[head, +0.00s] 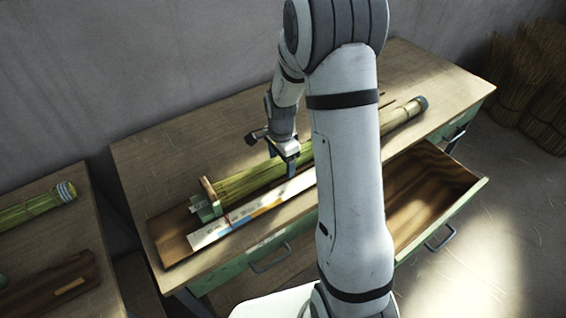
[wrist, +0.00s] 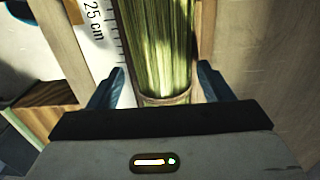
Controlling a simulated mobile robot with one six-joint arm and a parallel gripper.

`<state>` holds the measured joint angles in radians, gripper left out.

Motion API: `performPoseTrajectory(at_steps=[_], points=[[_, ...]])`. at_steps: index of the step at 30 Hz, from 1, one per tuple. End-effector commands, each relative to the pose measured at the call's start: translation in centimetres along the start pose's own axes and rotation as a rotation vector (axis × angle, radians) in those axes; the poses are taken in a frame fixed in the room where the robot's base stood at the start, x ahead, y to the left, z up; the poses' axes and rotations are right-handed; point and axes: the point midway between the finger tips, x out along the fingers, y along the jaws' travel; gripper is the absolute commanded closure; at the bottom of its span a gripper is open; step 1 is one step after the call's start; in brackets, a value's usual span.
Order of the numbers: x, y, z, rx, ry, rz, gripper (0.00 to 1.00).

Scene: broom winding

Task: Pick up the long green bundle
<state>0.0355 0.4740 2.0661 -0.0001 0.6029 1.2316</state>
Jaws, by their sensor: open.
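The long green bundle (head: 245,180) lies slantwise along the middle workbench, with its near left end by a green clamp-like block (head: 207,202). Its far end, with a grey cap, shows right of my arm; my arm hides the middle. My gripper (head: 283,164) is over the bundle, pointing down. In the wrist view the bundle (wrist: 158,45) runs between the two blue fingertips of my open gripper (wrist: 160,85), one on each side. A tan band circles the bundle there. I cannot tell whether the fingers touch it.
A white measuring strip (head: 250,217) marked in cm lies along the bundle's front side. An open drawer (head: 430,190) juts out at the front right. Another bench at left holds a second green bundle (head: 35,206). Straw brooms (head: 535,75) stand at the back right.

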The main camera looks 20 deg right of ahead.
Motion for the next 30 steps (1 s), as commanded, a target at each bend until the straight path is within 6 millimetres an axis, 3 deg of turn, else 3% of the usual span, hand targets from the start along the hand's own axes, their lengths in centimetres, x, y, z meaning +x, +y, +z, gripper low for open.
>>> performPoseTrajectory(at_steps=[6, 25, 30], points=[[0.02, -0.01, -0.03, 0.0, 0.0, -0.001, 0.29], [-0.02, 0.0, -0.09, 0.001, 0.0, -0.001, 0.8], [-0.05, 0.0, -0.1, 0.001, 0.001, -0.002, 0.81]])
